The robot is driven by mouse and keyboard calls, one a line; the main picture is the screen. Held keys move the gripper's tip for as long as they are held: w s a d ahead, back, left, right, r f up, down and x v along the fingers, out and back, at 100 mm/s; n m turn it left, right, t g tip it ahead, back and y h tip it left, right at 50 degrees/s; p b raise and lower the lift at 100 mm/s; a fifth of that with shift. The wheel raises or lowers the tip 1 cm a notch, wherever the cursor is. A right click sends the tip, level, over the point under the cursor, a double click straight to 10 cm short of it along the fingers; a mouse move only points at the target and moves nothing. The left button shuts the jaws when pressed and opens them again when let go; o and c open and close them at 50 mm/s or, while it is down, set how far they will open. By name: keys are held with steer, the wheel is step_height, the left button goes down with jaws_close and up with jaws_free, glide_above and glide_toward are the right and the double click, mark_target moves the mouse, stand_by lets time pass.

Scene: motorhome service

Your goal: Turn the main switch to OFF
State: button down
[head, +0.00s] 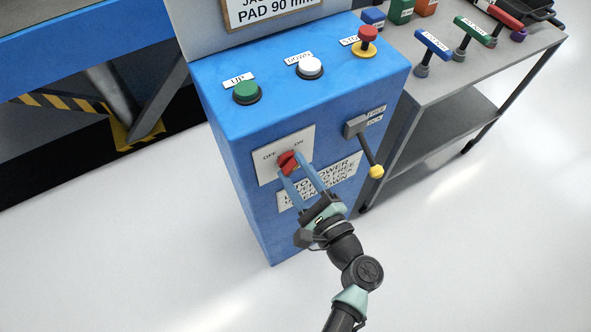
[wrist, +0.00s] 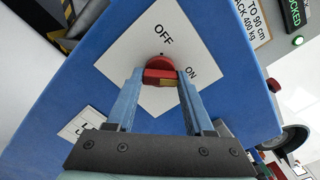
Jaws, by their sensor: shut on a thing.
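The main switch is a red rotary knob (head: 287,160) on a white plate (head: 267,169) on the front of the blue control box. The plate is marked OFF on the left and ON on the right. In the wrist view the red knob (wrist: 160,64) sits below the OFF lettering and left of ON; which mark it points to I cannot tell for sure. My gripper (head: 293,170) is shut on the knob, its two blue fingers on either side of it. The wrist view also shows my gripper (wrist: 160,76) around the knob, partly hiding its sides.
The box top carries a green UP button (head: 246,91), a white DOWN button (head: 310,67) and a red stop button (head: 367,36). A lever with a yellow knob (head: 376,171) juts out right of the switch. A grey cart (head: 455,78) with tools stands at right.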

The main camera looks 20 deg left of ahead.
steer(key=shift+f+n+b, duration=0.1)
steer(key=shift+n+b, duration=0.2)
steer(key=shift+b, duration=0.1)
steer(key=n+b, duration=0.2)
steer(key=b, duration=0.1)
steer(key=shift+f+n, duration=0.2)
steer(key=shift+n, duration=0.2)
steer(key=n+b, duration=0.5)
steer(key=shift+n, duration=0.3)
steer(key=n+b, duration=0.6)
steer(key=b, duration=0.1)
steer(key=shift+r+n+b, duration=0.1)
steer(key=shift+n+b, duration=1.4)
steer(key=shift+b, duration=0.05)
steer(key=shift+r, duration=0.1)
steer(key=shift+c, duration=1.4)
jaws_free()
